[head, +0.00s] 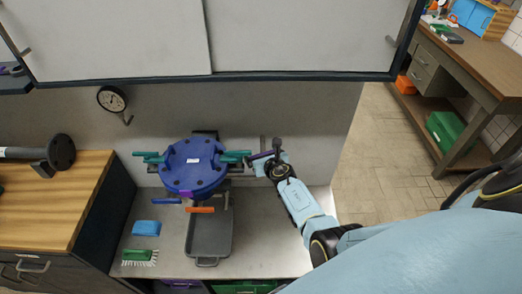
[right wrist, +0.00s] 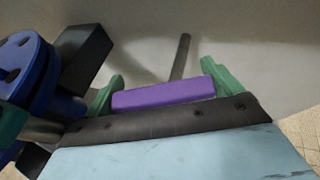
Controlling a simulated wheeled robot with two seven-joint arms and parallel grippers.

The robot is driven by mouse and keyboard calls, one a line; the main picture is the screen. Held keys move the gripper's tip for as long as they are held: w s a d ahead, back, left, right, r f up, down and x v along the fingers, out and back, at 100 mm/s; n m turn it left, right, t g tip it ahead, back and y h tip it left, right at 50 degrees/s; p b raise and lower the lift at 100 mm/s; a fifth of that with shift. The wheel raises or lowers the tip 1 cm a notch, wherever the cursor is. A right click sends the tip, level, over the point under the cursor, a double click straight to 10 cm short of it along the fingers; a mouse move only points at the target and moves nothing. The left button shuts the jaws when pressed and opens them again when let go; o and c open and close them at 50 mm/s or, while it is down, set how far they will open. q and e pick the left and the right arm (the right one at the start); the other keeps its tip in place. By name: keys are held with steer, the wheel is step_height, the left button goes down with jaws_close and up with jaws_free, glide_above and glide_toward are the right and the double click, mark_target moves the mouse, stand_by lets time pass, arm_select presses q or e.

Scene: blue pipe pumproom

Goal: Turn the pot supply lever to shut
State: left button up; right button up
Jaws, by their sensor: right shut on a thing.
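A blue round valve body (head: 195,168) with a small white label stands against the grey wall, with several coloured handles around it. A purple lever handle (head: 262,155) is at its right, by the wall. My right gripper (head: 270,158) is at this handle. In the right wrist view the purple handle (right wrist: 165,94) lies between my two green fingertips (right wrist: 160,88), which are shut on it. Part of the blue body (right wrist: 30,65) shows at the left there. I cannot read which handle the label names. My left gripper is not in view.
A grey tray (head: 211,240) lies on the counter below the valve body, with a blue sponge (head: 146,228) and a green brush (head: 138,257) to its left. A round gauge (head: 112,99) is on the wall. White cabinets (head: 270,38) hang above. Open floor lies right.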

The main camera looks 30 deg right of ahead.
steer(key=shift+d+f+m+g+h, duration=0.1)
steer(key=shift+m+g+h, duration=0.4)
steer(key=shift+m+h, duration=0.85)
steer(key=shift+s+h, duration=0.1)
steer(key=shift+h, duration=0.15)
steer(key=o, duration=0.7)
